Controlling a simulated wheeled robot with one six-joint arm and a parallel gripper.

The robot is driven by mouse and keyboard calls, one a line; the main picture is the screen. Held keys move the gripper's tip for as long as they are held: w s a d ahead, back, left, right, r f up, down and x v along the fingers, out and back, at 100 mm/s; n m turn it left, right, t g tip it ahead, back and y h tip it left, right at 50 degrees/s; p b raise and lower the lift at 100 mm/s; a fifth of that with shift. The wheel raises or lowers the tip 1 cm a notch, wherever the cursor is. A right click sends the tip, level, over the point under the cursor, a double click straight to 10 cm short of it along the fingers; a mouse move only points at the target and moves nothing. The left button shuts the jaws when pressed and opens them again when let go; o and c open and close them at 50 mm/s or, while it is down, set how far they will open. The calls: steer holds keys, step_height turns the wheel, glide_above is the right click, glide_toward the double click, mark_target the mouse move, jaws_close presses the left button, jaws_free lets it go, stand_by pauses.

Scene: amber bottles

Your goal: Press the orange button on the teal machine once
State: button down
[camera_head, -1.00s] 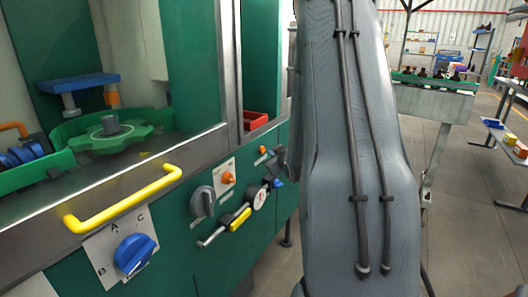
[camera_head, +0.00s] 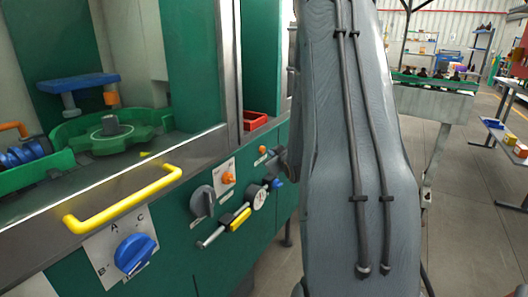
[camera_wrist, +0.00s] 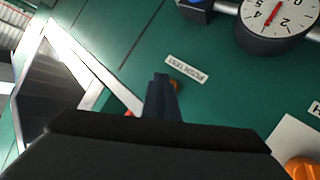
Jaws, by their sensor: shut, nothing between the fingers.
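The teal machine (camera_head: 190,265) fills the left of the head view. A small orange button (camera_head: 262,150) sits on its front panel near the right end. In the wrist view this orange button (camera_wrist: 174,87) is mostly hidden behind my fingertips, beside a label that seems to read "PUSH TEST". My gripper (camera_wrist: 163,85) is shut and empty, its tips at or just in front of the button; I cannot tell whether they touch. In the head view my gripper (camera_head: 280,157) is a small dark shape just right of the button, partly hidden by my arm.
A larger orange knob (camera_head: 228,178) on a pale plate, a gauge (camera_head: 259,197), a blue knob (camera_head: 277,183) and a yellow-handled lever (camera_head: 240,219) are close by on the panel. A yellow rail (camera_head: 125,198) juts out at left. Open floor lies right.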

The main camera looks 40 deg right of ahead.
steer(key=shift+w, duration=0.1)
steer(key=shift+w+a, duration=0.15)
steer(key=shift+w, duration=0.15)
steer(key=shift+w+a, duration=0.2)
steer(key=shift+w, duration=0.25)
stand_by(0.8)
steer(key=shift+s, duration=0.1)
steer(key=shift+s+d, duration=0.35)
steer(key=shift+s, duration=0.4)
steer(key=s, duration=0.1)
steer(key=s+d, duration=0.1)
steer(key=s, duration=0.1)
steer(key=s+d+p, duration=0.1)
steer(key=shift+s, duration=0.3)
stand_by(1.0)
